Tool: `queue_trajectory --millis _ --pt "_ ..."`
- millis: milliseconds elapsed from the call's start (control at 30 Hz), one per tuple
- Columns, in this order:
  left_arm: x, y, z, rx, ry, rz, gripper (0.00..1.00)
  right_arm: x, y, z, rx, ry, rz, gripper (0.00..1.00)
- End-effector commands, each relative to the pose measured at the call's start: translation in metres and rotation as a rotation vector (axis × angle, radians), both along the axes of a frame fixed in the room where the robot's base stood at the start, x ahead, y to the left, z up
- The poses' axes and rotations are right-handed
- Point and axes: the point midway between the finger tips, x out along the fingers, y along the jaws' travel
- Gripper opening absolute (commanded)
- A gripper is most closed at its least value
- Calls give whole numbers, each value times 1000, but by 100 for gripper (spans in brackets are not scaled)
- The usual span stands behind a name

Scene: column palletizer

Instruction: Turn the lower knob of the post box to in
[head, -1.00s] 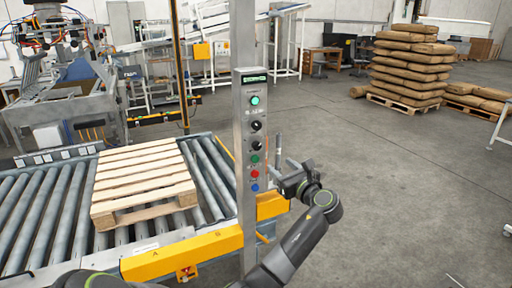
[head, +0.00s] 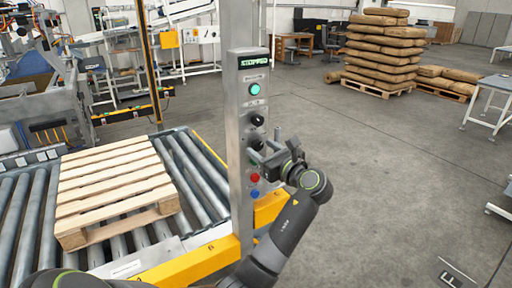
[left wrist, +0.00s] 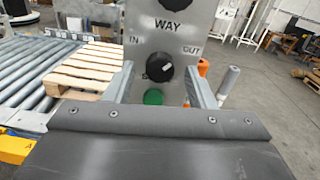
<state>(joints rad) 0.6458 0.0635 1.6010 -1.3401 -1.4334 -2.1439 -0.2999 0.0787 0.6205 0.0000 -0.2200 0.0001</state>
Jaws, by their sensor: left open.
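The post box (head: 235,135) is a grey metal column panel with a lit display reading STOPPED. Its upper knob (head: 257,119) is black and round. The lower knob (head: 255,143) sits just below, partly behind my gripper. In the left wrist view the lower knob (left wrist: 160,67) lies between the fingers, with IN at its upper left and OUT at its upper right. I cannot tell for sure where its pointer points. My left gripper (head: 266,147) is open in front of the panel, its fingers (left wrist: 160,78) either side of the knob. Contact is not clear. My right gripper is not in view.
A green button (left wrist: 153,96) sits below the lower knob; red (head: 254,177) and blue (head: 254,192) buttons are lower. A wooden pallet (head: 115,185) lies on the roller conveyor (head: 200,170) at left. Stacked sacks (head: 380,55) stand behind.

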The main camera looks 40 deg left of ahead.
Motion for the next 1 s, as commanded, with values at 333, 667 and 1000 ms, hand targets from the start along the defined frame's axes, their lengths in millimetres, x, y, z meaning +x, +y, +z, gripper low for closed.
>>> queue_trajectory --millis 333,667,1000 --pt "-1 -2 0 -1 -1 1 50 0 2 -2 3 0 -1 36" --pt "-1 -2 0 -1 -1 1 16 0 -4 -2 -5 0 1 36" --pt "-1 -1 0 -10 -22 1 5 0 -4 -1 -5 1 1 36"
